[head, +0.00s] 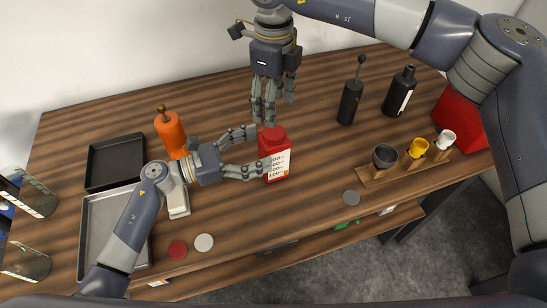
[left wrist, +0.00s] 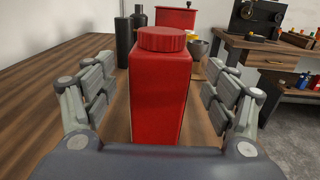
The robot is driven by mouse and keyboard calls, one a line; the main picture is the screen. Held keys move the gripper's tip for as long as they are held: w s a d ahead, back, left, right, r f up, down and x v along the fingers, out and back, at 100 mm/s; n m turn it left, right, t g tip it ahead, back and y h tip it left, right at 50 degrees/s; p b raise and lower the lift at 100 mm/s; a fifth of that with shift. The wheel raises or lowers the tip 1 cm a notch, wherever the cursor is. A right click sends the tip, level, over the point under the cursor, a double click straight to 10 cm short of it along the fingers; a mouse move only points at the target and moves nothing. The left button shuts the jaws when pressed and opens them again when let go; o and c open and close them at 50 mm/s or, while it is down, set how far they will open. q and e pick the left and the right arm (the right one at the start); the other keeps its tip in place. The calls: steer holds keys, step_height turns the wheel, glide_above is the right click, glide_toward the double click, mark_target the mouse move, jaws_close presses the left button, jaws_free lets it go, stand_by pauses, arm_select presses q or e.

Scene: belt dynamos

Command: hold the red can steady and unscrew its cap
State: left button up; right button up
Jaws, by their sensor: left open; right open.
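The red can (head: 279,158) stands upright on the wooden table and has a white label. Its red cap (head: 274,134) is on top. The can (left wrist: 160,95) and its ridged cap (left wrist: 162,38) also show in the left wrist view. My left gripper (head: 256,150) is open, with its fingers on either side of the can; the left wrist view shows gaps between the fingers and the can. My right gripper (head: 270,112) is open and points down, just above the cap. Whether its fingertips touch the cap is hard to tell.
Dark (head: 115,148) and grey trays (head: 86,235) lie left. Red, white and grey discs (head: 351,198) lie near the front edge.

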mark_target(274, 143)
arm_select(q)
steer(key=x, duration=0.4)
steer(key=shift+w+d, duration=0.2)
steer(key=shift+d, duration=0.2)
